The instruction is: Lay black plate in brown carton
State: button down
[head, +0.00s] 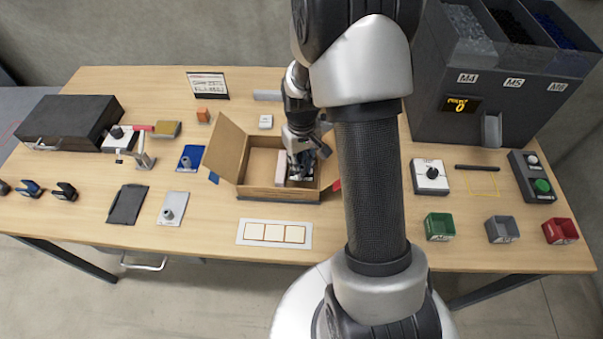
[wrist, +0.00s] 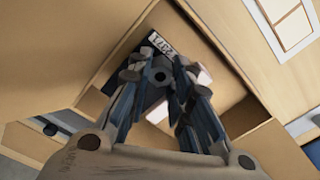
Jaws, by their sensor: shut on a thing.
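The brown carton (head: 256,190) stands open on the table with its flaps spread. My gripper (head: 300,165) reaches down into its right part. In the wrist view, my gripper (wrist: 160,75) is shut, with a dark plate bearing a white label, the black plate (wrist: 143,42), at its fingertips. The fingers cover most of the plate, and in the head view it is largely hidden by the gripper. I cannot tell whether the plate touches the carton's floor. A pale pink block (head: 281,167) stands inside the carton beside the gripper.
Left of the carton are a blue plate with a knob (head: 190,157), a grey plate with a knob (head: 172,208) and a flat black tray (head: 128,204). A white frame with three squares (head: 274,233) lies in front. A dark feeder (head: 455,110) stands right.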

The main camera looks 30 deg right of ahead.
jog(key=shift+f+b, duration=0.55)
jog(key=shift+f, duration=1.4)
jog(key=shift+f, duration=0.1)
jog(key=c, duration=1.4)
grip_release()
jog(key=shift+c, duration=0.2)
notch_tip(320, 180, up, 13)
jog(key=p, duration=0.3)
jog(key=shift+a+f+p, duration=0.1)
jog(key=shift+f+p, duration=0.05)
jog(key=shift+p, duration=0.25)
notch_tip(320, 180, up, 8)
jog(key=t, duration=0.1)
send_over(302, 167)
jog(key=s+a, duration=0.2)
jog(key=a, duration=0.2)
jog(key=s+a+r+t, duration=0.2)
jog(key=s+a+r, duration=0.4)
jog(key=s+r, duration=0.4)
jog(key=s+a+r+t, duration=0.1)
jog(key=s+a, duration=0.1)
jog(key=s, duration=0.5)
jog(key=shift+s+a+r+n+t, duration=0.3)
jog(key=shift+n, duration=0.1)
